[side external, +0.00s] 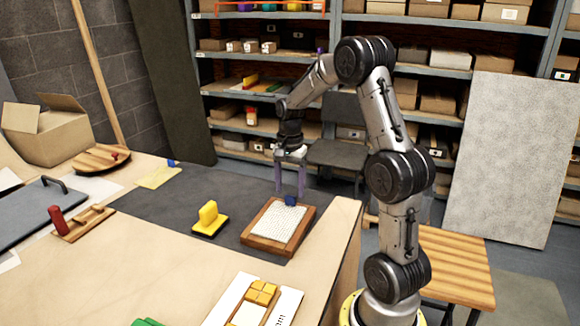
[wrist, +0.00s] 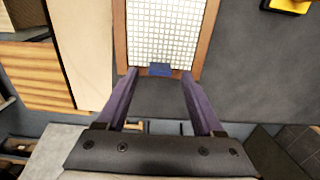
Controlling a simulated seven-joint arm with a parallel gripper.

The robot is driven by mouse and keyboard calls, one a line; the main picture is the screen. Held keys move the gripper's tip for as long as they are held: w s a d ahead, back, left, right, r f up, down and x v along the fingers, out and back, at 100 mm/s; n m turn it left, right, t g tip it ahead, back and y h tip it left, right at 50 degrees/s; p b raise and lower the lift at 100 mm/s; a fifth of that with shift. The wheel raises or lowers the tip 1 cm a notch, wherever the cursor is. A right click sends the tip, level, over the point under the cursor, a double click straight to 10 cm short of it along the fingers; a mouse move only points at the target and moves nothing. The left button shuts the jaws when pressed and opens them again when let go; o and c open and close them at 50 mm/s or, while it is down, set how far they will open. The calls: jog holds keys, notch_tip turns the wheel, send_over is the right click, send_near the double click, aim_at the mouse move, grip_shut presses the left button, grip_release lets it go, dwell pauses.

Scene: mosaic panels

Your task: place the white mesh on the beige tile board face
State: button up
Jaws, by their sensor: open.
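A white gridded surface, which looks like the white mesh (side external: 277,222), lies flat inside a wooden-framed board (side external: 256,243) on the dark mat; it also shows in the wrist view (wrist: 165,30). A blue tab (side external: 291,201) stands at its edge nearest my gripper, also in the wrist view (wrist: 160,70). I cannot tell whether beige tiles lie under the grid. My gripper (side external: 289,192) is open and empty, pointing down just behind the tab. In the wrist view its fingers (wrist: 159,76) are spread wide on either side of the tab, apart from it.
A yellow-handled block (side external: 209,218) stands left of the board. A pale yellow sheet with a blue tab (side external: 157,177) lies farther back. A white card with yellow tiles (side external: 258,296) lies at the front. A red-handled wooden tool (side external: 77,224) is at left.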

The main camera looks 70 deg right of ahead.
notch_tip(320, 180, up, 8)
jog(key=r, duration=0.1)
jog(key=s+a+r+n+t, duration=0.1)
jog(key=a+r+n, duration=0.35)
jog(key=a, duration=0.45)
jog(key=s+a+f+n+t, duration=0.2)
jog(key=s+a+n+t, duration=0.2)
jog(key=s+a+n, duration=0.9)
jog(key=a, duration=0.3)
jog(key=shift+a+f+t, duration=0.15)
jog(key=shift+f+t, duration=0.05)
jog(key=shift+t, duration=0.1)
